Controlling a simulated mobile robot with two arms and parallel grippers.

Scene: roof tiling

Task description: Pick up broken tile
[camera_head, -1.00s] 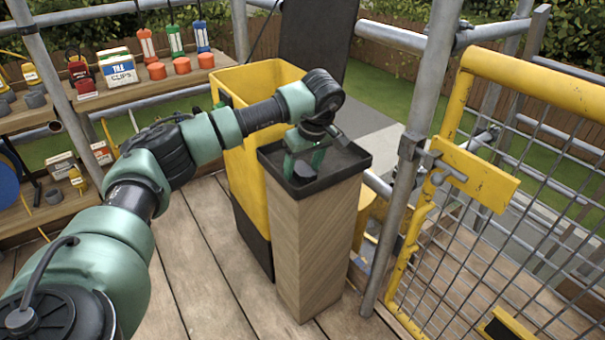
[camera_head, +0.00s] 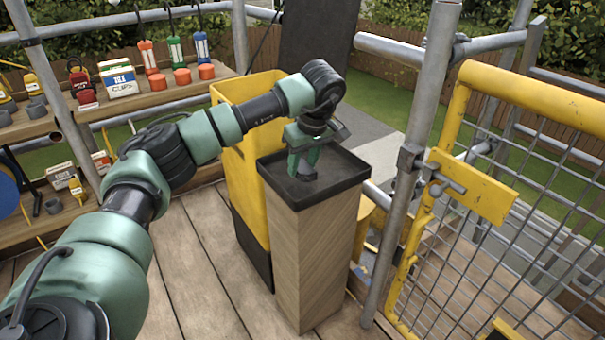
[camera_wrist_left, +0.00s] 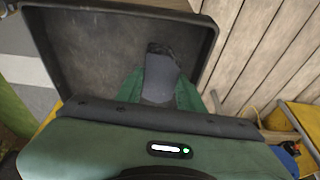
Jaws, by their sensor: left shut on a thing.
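The broken tile (camera_wrist_left: 160,76) is a small dark grey piece with an uneven outline. In the left wrist view it sits between the green fingers of my left gripper (camera_wrist_left: 159,92), which is shut on it. In the head view my left gripper (camera_head: 304,167) points down into the black tray (camera_head: 340,172) on top of a wooden pedestal (camera_head: 318,250). The tile (camera_head: 308,176) shows there only as a small dark patch at the fingertips. I cannot tell whether it still touches the tray floor. My right gripper is not in view.
A tall yellow bin (camera_head: 246,160) stands directly behind and left of the pedestal. A scaffold pole (camera_head: 420,150) and a yellow mesh gate (camera_head: 500,190) stand to the right. Shelves (camera_head: 150,98) with boxes and tools are at the back left. Wooden deck boards (camera_head: 200,270) in front are clear.

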